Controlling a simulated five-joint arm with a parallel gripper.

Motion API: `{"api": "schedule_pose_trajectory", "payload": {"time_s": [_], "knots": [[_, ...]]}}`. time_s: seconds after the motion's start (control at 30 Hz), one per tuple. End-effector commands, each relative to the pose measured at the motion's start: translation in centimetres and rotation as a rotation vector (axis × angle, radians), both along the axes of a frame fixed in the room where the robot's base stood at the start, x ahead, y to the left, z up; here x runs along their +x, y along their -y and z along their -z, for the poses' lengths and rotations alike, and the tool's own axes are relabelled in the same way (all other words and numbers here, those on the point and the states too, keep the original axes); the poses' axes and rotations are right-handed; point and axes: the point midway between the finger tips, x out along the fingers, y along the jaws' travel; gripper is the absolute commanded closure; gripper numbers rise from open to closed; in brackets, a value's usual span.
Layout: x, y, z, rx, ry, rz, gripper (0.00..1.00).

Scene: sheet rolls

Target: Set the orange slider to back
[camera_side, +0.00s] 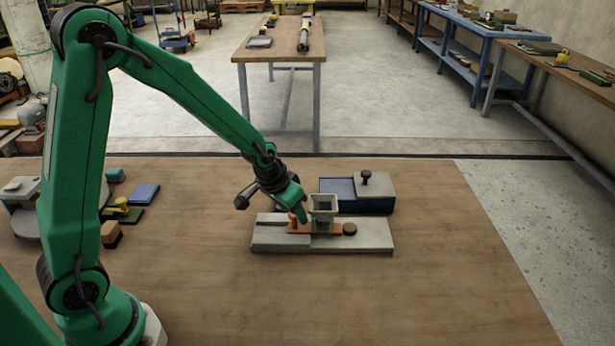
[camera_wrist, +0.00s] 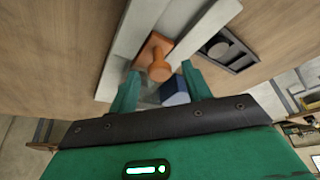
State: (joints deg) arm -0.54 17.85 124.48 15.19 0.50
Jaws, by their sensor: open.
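The orange slider (camera_side: 299,228) lies on a flat grey base (camera_side: 278,243) on the wooden table in the side view. A grey funnel-like block (camera_side: 322,206) stands over its middle, and a dark round knob (camera_side: 349,229) sits at its right end. My gripper (camera_side: 301,214) is low over the slider's left part, just left of the funnel. In the wrist view the slider's upright orange peg (camera_wrist: 158,62) shows just beyond my open green fingers (camera_wrist: 160,88). I cannot tell whether a finger touches the peg.
A blue box (camera_side: 340,187) with a grey lid and black knob (camera_side: 366,184) stands close behind the base. Several small blocks, including a blue one (camera_side: 143,193), lie at the left. The table's front and right are clear.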

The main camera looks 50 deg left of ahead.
Motion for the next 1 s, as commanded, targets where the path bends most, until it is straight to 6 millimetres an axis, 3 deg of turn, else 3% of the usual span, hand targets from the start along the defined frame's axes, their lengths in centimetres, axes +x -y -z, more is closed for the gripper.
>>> {"api": "schedule_pose_trajectory", "payload": {"time_s": [0.2, 0.43, 0.73, 1.0], "knots": [[0.0, 0.0, 0.0, 0.0, 0.0, 0.0, 0.53], [0.0, 0.0, 0.0, 0.0, 0.001, 0.0, 0.98], [-0.7, -0.7, -0.1, 0.005, 0.0, -0.004, 1.0], [-3.9, -4.1, -0.1, 0.034, -0.003, -0.02, 1.0]]}}
